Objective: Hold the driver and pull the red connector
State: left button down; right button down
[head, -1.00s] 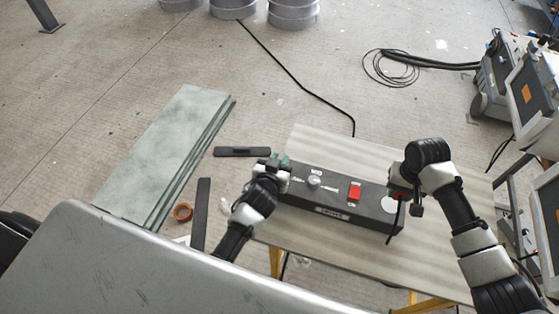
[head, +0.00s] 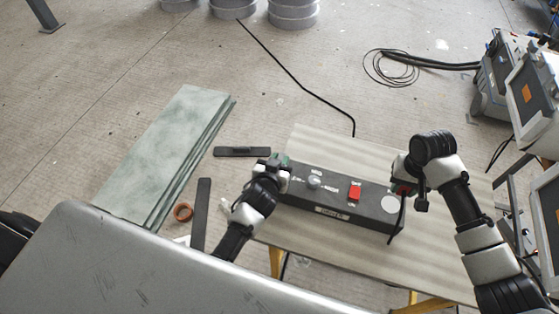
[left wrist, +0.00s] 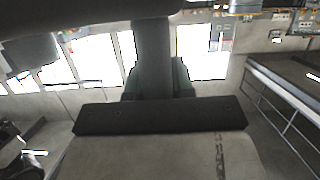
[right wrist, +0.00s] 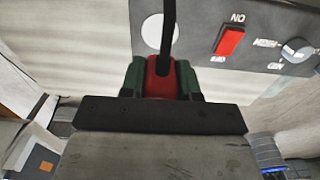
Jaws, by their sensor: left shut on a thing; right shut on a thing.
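The driver (head: 330,196) is a long dark grey box with a silver knob, a red switch and a pale round disc on top. It lies on the board. My left gripper (head: 280,165) is shut on its left end; green pads flank a dark part in the left wrist view (left wrist: 155,75). My right gripper (head: 402,188) is at the right end, shut on the red connector (right wrist: 160,82), which sits between green pads in the right wrist view. A black cable runs from the connector. I cannot tell whether the connector still touches the box.
The driver rests on a pale striped board (head: 320,142) on yellow legs. Grey equipment (head: 510,90) stands at right. A black cable crosses the floor behind.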

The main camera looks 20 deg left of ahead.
jog(key=shift+r, duration=1.85)
pick_arm(q)
jog(key=c, duration=0.9)
grip_release()
jog(key=v, duration=1.2)
jog(key=shift+a, duration=0.1)
